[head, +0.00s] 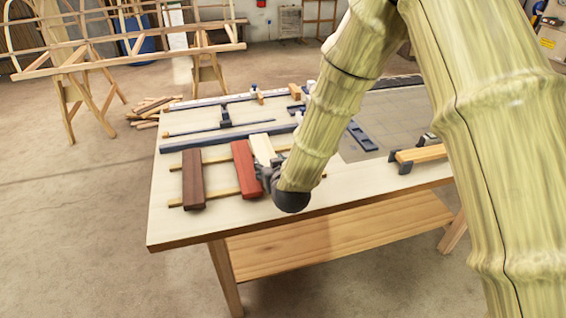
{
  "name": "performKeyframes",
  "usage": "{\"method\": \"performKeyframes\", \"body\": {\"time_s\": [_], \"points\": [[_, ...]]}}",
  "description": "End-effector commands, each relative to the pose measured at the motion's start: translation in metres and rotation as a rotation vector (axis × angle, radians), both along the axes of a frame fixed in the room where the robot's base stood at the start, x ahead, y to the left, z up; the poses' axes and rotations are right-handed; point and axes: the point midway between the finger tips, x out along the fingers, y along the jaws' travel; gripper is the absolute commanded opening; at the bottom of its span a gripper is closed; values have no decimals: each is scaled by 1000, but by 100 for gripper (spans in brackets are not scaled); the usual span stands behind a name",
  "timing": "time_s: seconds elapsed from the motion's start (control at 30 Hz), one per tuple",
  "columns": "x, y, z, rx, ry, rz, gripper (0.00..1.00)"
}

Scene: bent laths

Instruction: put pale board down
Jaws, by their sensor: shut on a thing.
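The pale board (262,147) is on the workbench (225,221) side, just right of the red-brown board (244,169). My gripper (267,170) is shut on the pale board near its front end. My arm comes down from the upper right and hides part of the gripper and the area to its right. The pale board lines up roughly with the other boards; I cannot tell whether it touches the strips (222,194) beneath.
A dark brown board (193,180) lies across the strips at left. Blue-grey bars and clamps (228,137) lie behind. A clamped wooden block (420,154) is at right. The bench's front left corner is bare.

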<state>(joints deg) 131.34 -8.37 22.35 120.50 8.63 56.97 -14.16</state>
Motion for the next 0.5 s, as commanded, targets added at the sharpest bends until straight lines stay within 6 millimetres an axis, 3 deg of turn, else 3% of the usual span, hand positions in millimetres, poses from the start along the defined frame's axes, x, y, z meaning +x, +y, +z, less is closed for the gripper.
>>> {"method": "performKeyframes", "body": {"time_s": [0.2, 0.5], "points": [[32, -24, -2, 0, -1, -2, 26], [49, -37, -4, 1, -2, -1, 26]]}}
